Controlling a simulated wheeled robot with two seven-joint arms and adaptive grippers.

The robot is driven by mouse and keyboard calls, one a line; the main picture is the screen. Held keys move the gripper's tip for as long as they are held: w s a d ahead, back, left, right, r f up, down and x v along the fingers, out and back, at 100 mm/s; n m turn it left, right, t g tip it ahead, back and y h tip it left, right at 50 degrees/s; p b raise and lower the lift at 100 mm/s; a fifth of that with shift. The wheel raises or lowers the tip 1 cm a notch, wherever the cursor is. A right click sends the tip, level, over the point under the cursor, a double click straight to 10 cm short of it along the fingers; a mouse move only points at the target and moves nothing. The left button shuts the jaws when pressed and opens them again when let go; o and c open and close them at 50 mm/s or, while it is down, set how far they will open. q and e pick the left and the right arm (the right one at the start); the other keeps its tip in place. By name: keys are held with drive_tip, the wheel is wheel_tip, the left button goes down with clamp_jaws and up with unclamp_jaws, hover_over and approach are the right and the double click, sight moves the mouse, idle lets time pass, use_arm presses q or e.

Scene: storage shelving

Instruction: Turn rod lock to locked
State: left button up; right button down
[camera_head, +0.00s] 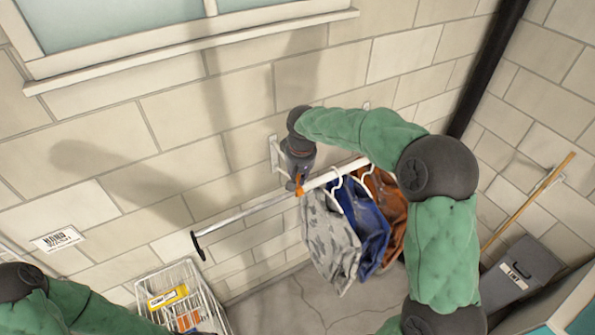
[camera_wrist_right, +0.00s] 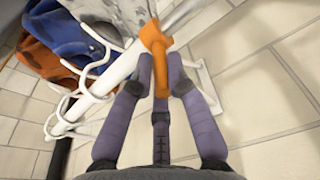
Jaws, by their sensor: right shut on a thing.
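A metal rod (camera_head: 245,211) sticks out from the tiled wall, with a dark end cap at its left end. The orange rod lock (camera_head: 299,188) sits on the rod near the wall bracket (camera_head: 274,153). My right gripper (camera_head: 297,180) reaches down to it. In the right wrist view the orange lock (camera_wrist_right: 156,40) shows its lever between the fingertips of my right gripper (camera_wrist_right: 161,75), which is shut on it. The fingers partly hide the lever. My left arm shows at the bottom left, but its gripper is outside the picture.
Grey, blue and orange garments (camera_head: 368,235) hang on white hangers right beside the lock, under my right arm. A white wire basket (camera_head: 205,292) stands below at the left. A grey bin (camera_head: 520,270) and a wooden stick (camera_head: 530,205) are at the right.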

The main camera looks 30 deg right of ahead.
drive_tip(key=shift+w+r, duration=0.1)
drive_tip(key=shift+w, duration=0.05)
drive_tip(key=c, duration=1.3)
unclamp_jaws()
drive_tip(key=shift+a, duration=0.1)
drive_tip(key=shift+o, duration=0.2)
drive_tip(key=shift+w, duration=0.15)
drive_tip(key=shift+s+r, duration=0.2)
drive_tip(key=shift+r, duration=0.05)
wheel_tip(320, 180, up, 11)
drive_tip(key=s, duration=0.1)
drive_tip(key=shift+s+a, duration=0.25)
drive_tip(key=shift+s, duration=0.05)
